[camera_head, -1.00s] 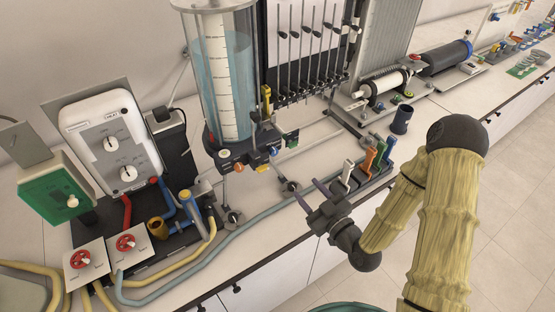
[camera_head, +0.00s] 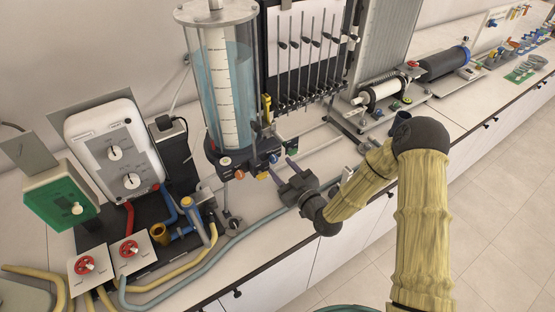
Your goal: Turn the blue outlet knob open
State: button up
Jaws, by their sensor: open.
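The blue outlet knob (camera_head: 273,158) is on the front of the dark base under the clear water cylinder (camera_head: 238,100). The knob's lower part is partly hidden by the fingers.
A yellow lever (camera_head: 266,108) stands up beside the cylinder. A manometer board (camera_head: 305,50) with several tubes is behind. At left are a white dial box (camera_head: 115,150) and two red valve wheels (camera_head: 129,248). A grey-blue hose (camera_head: 215,255) runs along the bench front.

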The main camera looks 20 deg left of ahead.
aim_at(275, 161)
jog(key=shift+p+x, duration=0.4)
jog(key=shift+x, duration=1.25)
jog(key=shift+s, duration=0.1)
jog(key=shift+c, duration=0.3)
jog(key=c, duration=0.9)
